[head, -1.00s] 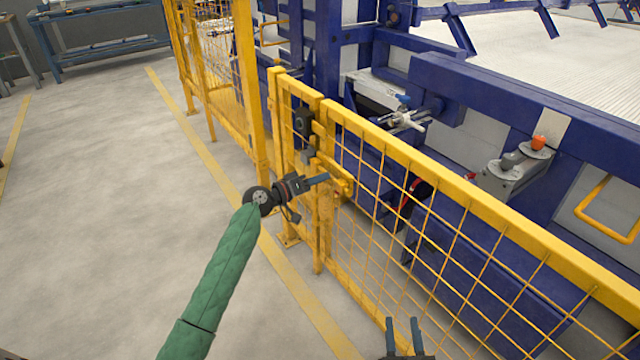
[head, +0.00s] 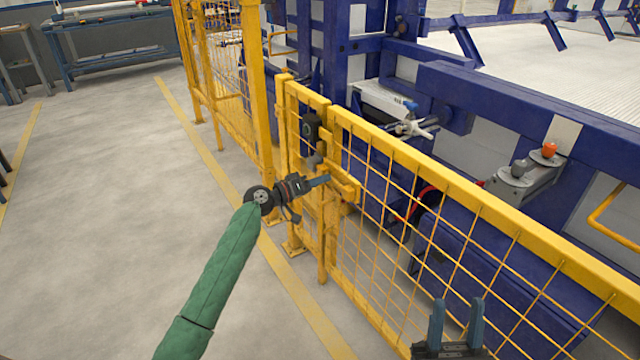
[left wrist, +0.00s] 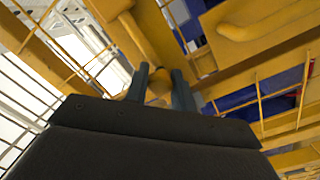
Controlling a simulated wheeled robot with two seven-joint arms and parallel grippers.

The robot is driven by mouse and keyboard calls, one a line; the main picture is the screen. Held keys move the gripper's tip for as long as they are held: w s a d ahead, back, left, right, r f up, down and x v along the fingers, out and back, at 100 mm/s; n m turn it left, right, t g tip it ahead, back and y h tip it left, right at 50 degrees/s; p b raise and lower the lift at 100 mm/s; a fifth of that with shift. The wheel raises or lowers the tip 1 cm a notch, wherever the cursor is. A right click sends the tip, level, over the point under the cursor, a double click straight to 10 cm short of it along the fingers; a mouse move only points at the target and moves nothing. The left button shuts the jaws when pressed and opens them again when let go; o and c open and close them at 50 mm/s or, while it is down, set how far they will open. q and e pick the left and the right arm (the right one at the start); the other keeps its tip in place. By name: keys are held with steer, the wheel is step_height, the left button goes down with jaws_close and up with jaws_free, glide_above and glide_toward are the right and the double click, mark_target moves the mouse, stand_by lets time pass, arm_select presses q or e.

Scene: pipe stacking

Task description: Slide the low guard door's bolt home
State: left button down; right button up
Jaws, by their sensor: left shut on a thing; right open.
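The low yellow mesh guard (head: 440,180) runs from the middle to the lower right of the head view. Its bolt fitting (head: 345,187) is a yellow block by the posts where two panels meet. My left gripper (head: 325,179) reaches it from the aisle side. In the left wrist view its fingers (left wrist: 160,88) are closed on a yellow bolt handle (left wrist: 157,90), mostly hidden between them. A yellow bar (left wrist: 140,38) leads up from there. How far the bolt is in cannot be told. My right gripper (head: 456,322) is open and empty, low in front of the mesh.
A dark box (head: 310,126) sits on the guard posts above the bolt. Blue machinery (head: 500,100) stands close behind the mesh. A taller yellow fence (head: 255,90) stands to the left. The grey floor (head: 120,200) on the left is clear.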

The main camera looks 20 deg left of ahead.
arm_select(q)
steer(key=shift+w+a+r, duration=0.2)
steer(key=shift+a+r, duration=0.05)
steer(key=c, duration=1.5)
jaws_free()
steer(key=o, duration=0.3)
steer(key=shift+w+f, duration=0.1)
steer(key=shift+o, duration=0.2)
steer(key=shift+f, duration=0.1)
steer(key=shift+d, duration=0.1)
steer(key=v, duration=0.8)
